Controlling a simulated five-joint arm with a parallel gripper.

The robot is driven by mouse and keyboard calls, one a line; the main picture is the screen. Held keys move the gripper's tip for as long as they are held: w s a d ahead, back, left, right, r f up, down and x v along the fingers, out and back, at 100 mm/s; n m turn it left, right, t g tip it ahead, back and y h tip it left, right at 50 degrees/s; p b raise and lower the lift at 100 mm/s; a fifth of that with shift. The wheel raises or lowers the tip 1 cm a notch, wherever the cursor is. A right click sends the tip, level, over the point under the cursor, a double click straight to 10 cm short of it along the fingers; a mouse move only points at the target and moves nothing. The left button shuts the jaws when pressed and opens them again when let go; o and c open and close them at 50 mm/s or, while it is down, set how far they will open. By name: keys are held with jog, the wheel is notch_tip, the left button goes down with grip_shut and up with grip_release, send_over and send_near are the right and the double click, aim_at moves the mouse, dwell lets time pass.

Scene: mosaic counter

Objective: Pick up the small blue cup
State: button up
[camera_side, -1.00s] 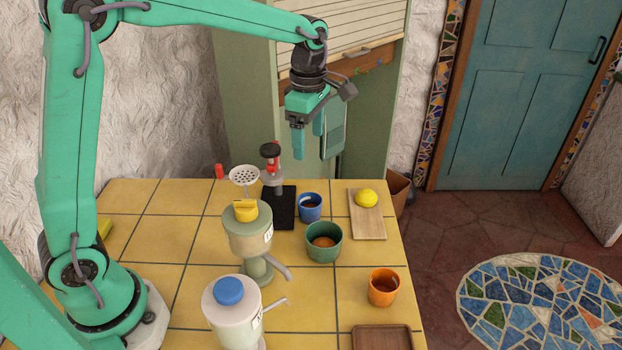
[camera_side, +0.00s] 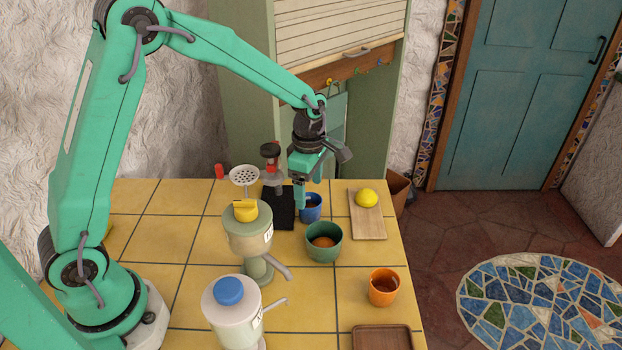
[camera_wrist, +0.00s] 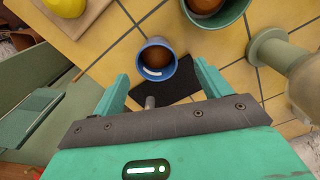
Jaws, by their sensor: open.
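The small blue cup (camera_side: 312,208) stands on the yellow tiled counter beside a black base, partly hidden behind my gripper in the side view. In the wrist view the blue cup (camera_wrist: 156,60) shows from above, with something brown inside. My gripper (camera_side: 305,198) points down at the cup in the side view. In the wrist view its two fingers (camera_wrist: 160,80) are apart, one to each side of the cup's near edge, with nothing held between them.
A green cup (camera_side: 323,250) and an orange cup (camera_side: 384,295) stand nearer the front. A lemon (camera_side: 367,198) lies on a wooden board (camera_side: 368,226) to the right. A dispenser with a yellow lid (camera_side: 247,228) and one with a blue lid (camera_side: 230,306) stand to the left.

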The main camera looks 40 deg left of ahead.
aim_at(310, 196)
jog(key=shift+w+a+f, duration=0.1)
jog(key=shift+w+f, duration=0.05)
jog(key=shift+f, duration=1.15)
jog(key=shift+w+f, duration=0.1)
jog(key=shift+f, duration=1.2)
jog(key=c, duration=1.1)
jog(key=shift+r, duration=0.15)
jog(key=shift+r, duration=0.6)
jog(key=r, duration=0.3)
jog(key=shift+s+d+r, duration=0.1)
jog(key=shift+s+d, duration=0.1)
jog(key=shift+d, duration=0.15)
jog(key=s+d+r, duration=0.2)
jog(key=d, duration=0.1)
jog(key=s+d+r, duration=0.2)
jog(key=d, duration=0.1)
jog(key=s+d+r, duration=0.2)
jog(key=d, duration=0.1)
jog(key=shift+s+r, duration=0.15)
